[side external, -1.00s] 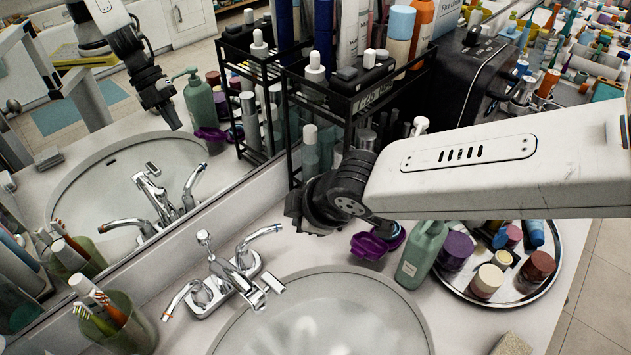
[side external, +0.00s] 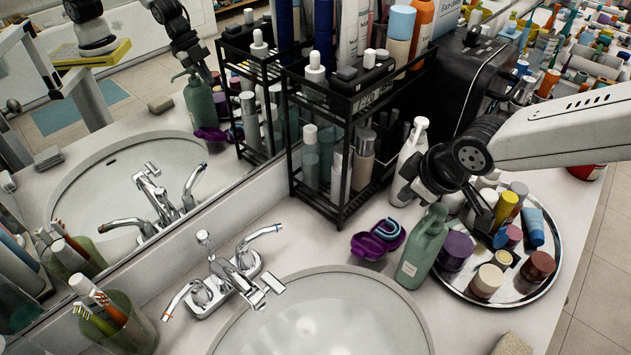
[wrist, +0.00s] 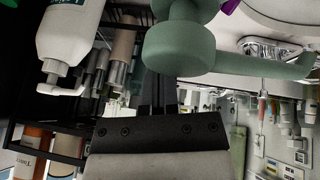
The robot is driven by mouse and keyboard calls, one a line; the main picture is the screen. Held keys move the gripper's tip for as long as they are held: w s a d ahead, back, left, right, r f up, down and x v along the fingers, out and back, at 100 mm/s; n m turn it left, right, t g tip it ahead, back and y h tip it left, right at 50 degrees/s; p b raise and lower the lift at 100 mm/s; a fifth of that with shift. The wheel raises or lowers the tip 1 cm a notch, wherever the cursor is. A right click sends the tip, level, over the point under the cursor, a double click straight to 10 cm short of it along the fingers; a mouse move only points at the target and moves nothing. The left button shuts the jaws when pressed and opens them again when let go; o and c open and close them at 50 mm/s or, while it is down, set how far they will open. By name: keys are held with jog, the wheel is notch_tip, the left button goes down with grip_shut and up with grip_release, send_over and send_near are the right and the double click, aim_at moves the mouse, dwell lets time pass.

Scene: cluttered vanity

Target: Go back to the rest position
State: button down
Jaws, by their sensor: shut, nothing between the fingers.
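My gripper (side external: 480,212) is shut with nothing in it. In the side external view it hangs above the silver tray (side external: 520,296), just right of the green pump bottle (side external: 424,244). In the wrist view its dark fingers (wrist: 157,95) are together, with the green pump bottle's head (wrist: 180,45) close by at the upper right. The open purple case (side external: 366,246) sits on the counter left of the green bottle, with a blue curved piece (side external: 386,229) in it.
A white pump bottle (side external: 410,150) stands behind my wrist, also upside down in the wrist view (wrist: 66,35). A black rack (side external: 345,115) of bottles stands at the mirror. The sink (side external: 325,320) and chrome faucet (side external: 235,270) are at the front; a toothbrush cup (side external: 135,335) is left.

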jog(key=s+d+m+h, duration=0.15)
jog(key=d+m, duration=0.25)
jog(key=d, duration=0.8)
jog(key=s+d+f+m+g, duration=0.1)
jog(key=s+d+m, duration=0.2)
jog(key=s+d, duration=0.4)
jog(key=s+d+m+g+h, duration=0.1)
jog(key=s+d+m, duration=0.3)
jog(key=s+d, duration=0.3)
jog(key=d, duration=0.5)
jog(key=shift+s+f, duration=0.2)
jog(key=shift+f, duration=0.2)
